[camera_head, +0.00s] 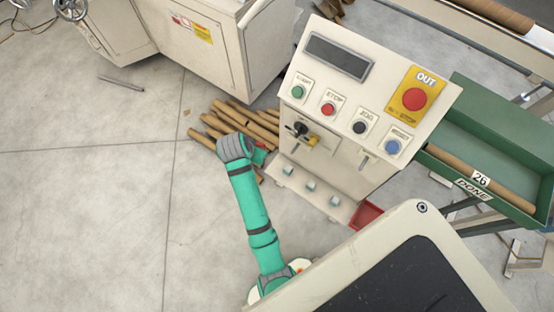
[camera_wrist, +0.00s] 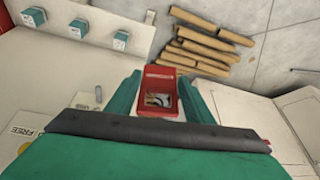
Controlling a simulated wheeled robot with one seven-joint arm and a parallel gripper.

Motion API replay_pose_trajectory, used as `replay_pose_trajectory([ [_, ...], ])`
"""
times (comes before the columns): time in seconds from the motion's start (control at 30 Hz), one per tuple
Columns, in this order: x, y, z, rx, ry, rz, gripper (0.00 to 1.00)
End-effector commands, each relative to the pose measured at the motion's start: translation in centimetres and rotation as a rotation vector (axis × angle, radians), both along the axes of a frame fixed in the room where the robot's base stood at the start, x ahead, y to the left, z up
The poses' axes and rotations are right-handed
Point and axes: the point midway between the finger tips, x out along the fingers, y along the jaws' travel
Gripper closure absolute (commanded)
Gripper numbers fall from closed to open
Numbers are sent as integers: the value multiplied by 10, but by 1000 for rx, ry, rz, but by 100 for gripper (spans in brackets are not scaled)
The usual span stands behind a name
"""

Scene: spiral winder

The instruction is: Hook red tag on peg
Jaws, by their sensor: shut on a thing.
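The red tag (camera_wrist: 158,88) is between the two green fingers of my gripper (camera_wrist: 160,98) in the wrist view. My gripper is shut on it. The tag has an opening in its middle. In the head view my gripper (camera_head: 258,150) is left of the control console, with a bit of red showing at its tip. A short grey peg (camera_wrist: 98,94) stands on a pale plate left of the tag in the wrist view. The tag is apart from this peg. In the head view a small peg (camera_head: 366,161) shows on the console's front below the buttons.
The console (camera_head: 345,110) carries coloured buttons and a key with a yellow tag. Teal blocks (camera_head: 310,186) sit along its lower ledge, near a red bin (camera_head: 367,214). Brown tubes (camera_head: 232,120) lie on the floor behind my gripper. A green tray (camera_head: 505,140) stands at right.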

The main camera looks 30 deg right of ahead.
Motion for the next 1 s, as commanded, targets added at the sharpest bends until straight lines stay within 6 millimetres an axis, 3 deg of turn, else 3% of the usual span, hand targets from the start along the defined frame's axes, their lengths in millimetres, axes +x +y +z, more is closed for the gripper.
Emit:
replay_pose_trajectory([
  [0.2, -60, -21, -24, 3, 1, -160, 97],
  [0.4, -91, -32, -34, -1, -1, -236, 97],
  [1.0, -87, -56, -37, -1, -4, -249, 97],
])
